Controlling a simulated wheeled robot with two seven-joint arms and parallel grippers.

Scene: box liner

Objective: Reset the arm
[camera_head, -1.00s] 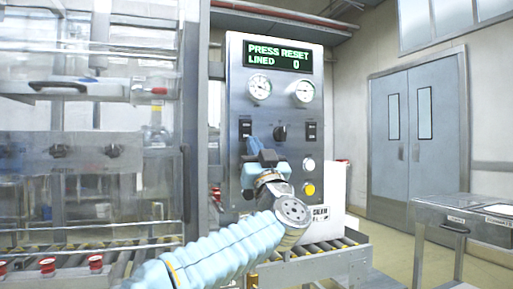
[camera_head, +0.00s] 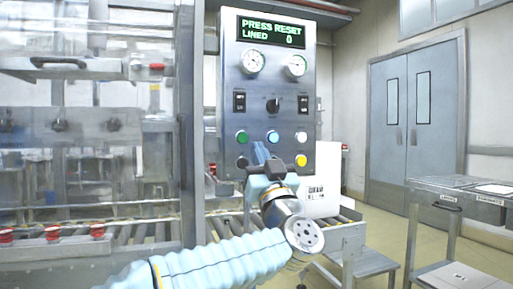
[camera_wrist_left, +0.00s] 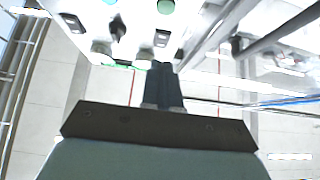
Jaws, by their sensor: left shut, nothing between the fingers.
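My left arm comes in from the bottom, and my left gripper (camera_head: 261,153) points up at the lower part of the control panel (camera_head: 228,105). It is shut and empty. Its fingertips appear just below the lit blue button (camera_head: 273,136); I cannot tell whether they touch the panel. A green button (camera_head: 241,137) and a white button (camera_head: 301,136) flank the blue one. A black button (camera_head: 242,162) and a yellow button (camera_head: 301,160) sit lower, either side of the gripper. The display (camera_head: 270,31) reads "PRESS RESET" and "LINED 0". The shut fingers also show in the left wrist view (camera_wrist_left: 161,70). My right gripper is out of view.
A machine with clear panels and a metal frame (camera_head: 187,120) stands close on the left. A roller conveyor (camera_head: 345,227) runs below the panel, with a white box (camera_head: 322,190) behind my arm. A metal cart (camera_head: 460,190) stands at right. Floor between them is open.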

